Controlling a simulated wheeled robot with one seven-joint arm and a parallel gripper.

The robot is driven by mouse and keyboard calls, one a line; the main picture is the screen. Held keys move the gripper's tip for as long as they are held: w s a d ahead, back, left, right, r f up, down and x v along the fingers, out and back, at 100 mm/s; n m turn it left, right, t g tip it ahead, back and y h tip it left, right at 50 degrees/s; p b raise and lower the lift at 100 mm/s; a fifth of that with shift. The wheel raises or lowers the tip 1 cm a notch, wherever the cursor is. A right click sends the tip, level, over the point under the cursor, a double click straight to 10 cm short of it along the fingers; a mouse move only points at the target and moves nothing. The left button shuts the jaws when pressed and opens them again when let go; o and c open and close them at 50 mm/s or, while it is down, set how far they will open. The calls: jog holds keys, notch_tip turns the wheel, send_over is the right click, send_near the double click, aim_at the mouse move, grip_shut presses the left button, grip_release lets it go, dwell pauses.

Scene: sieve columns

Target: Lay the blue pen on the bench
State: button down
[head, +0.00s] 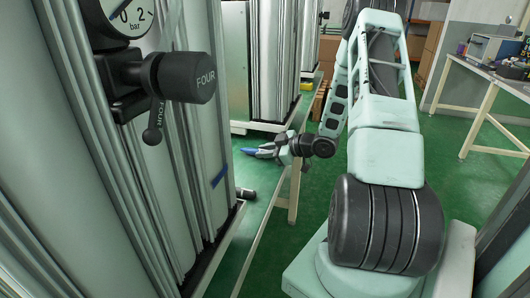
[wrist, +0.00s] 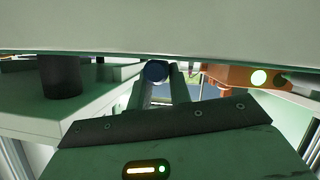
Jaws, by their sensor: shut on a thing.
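My gripper (head: 262,151) is at the end of my arm, low in the middle of the head view, beside the tall pale columns. It is shut on the blue pen (head: 248,151), whose blue end sticks out to the left. In the wrist view the pen (wrist: 155,71) shows as a dark blue round end between the two fingers; the rest of it is hidden.
Tall metal columns (head: 150,180) fill the left, with a gauge (head: 123,15) and a black knob (head: 187,77). More columns (head: 272,60) stand behind. A grey box (head: 490,48) is on the right bench. Green floor (head: 465,190) is open before it.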

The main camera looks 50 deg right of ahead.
jog(key=shift+f, duration=0.1)
jog(key=c, duration=1.3)
grip_release()
jog(key=shift+s+r, duration=0.2)
jog(key=shift+s, duration=0.1)
jog(key=p+v, duration=0.1)
jog(key=v, duration=1)
jog(key=shift+s+r, duration=0.15)
jog(key=shift+d, duration=0.1)
